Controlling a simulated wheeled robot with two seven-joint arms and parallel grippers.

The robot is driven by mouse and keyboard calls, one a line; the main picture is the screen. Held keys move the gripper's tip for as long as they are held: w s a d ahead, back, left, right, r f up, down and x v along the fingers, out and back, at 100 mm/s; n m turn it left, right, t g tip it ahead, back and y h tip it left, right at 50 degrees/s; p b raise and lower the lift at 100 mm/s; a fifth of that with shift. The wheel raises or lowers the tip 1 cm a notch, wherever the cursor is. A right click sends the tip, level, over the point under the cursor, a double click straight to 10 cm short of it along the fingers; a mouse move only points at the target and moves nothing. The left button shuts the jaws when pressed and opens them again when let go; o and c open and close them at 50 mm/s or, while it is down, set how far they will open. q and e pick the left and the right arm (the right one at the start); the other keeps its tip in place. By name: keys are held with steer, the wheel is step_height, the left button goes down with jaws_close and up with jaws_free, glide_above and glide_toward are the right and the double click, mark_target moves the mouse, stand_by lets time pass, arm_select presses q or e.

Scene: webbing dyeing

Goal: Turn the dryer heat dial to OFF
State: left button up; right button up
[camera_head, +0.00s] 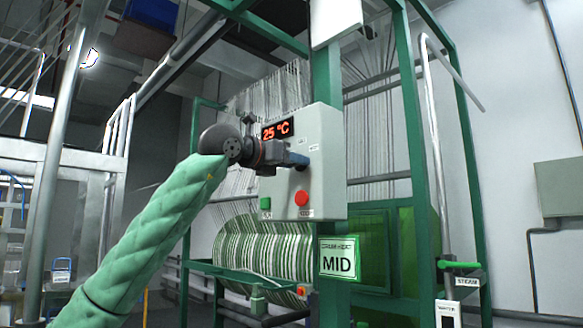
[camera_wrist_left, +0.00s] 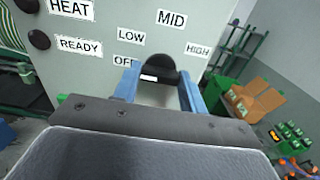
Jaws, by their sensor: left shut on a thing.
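The heat dial (camera_wrist_left: 161,67) is a black round knob on the grey control box (camera_head: 320,150). In the left wrist view, LOW, MID and HIGH labels are arranged around it, and the partly covered OFF label (camera_wrist_left: 124,62) is at its left. A pale mark shows at the knob's lower edge; I cannot tell its exact setting. My left gripper (camera_wrist_left: 160,88) has its blue fingers on either side of the dial and is shut on it. In the head view the left gripper (camera_head: 298,160) reaches the box face and hides the dial. My right gripper is not in view.
The box's red display (camera_head: 277,130) reads 25 °C. A green button (camera_head: 265,203) and red button (camera_head: 301,198) are below. A MID sign (camera_head: 339,259) hangs underneath. The green machine frame (camera_head: 410,120) and striped webbing roll (camera_head: 262,250) stand around it.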

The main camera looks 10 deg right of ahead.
arm_select(q)
steer(key=shift+f, duration=0.1)
stand_by(0.5)
steer(key=o, duration=1)
steer(key=shift+b+v, duration=0.5)
steer(key=shift+v, duration=3.4)
